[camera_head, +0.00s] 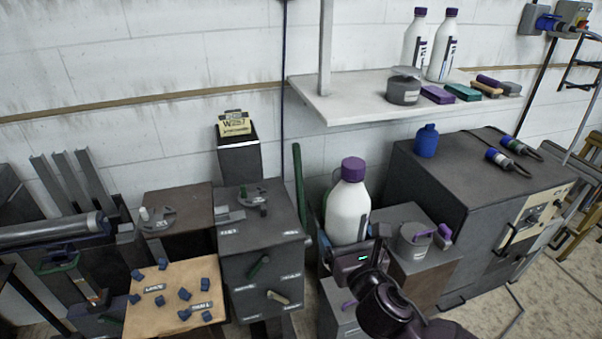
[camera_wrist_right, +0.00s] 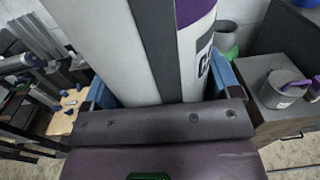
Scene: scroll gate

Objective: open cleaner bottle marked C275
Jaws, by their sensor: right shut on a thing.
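A large white bottle (camera_head: 347,212) with a purple cap (camera_head: 353,169) stands upright, right of centre in the head view. The cap is on it. My right gripper (camera_head: 346,243) is shut around the bottle's lower body, with a blue finger on each side. In the right wrist view the bottle (camera_wrist_right: 115,45) fills the middle between the fingers. Its label there shows a large "C"; the rest is cut off, so I cannot read the full mark. The bottle's base is hidden, and I cannot tell if it rests on anything. My left gripper is out of view.
Two similar white bottles (camera_head: 414,45) with purple caps stand on the wall shelf (camera_head: 340,105). A dark cabinet (camera_head: 460,190) is at the right; a grey pot (camera_head: 412,243) stands beside the held bottle. A grey box (camera_head: 258,240) with levers is to the left.

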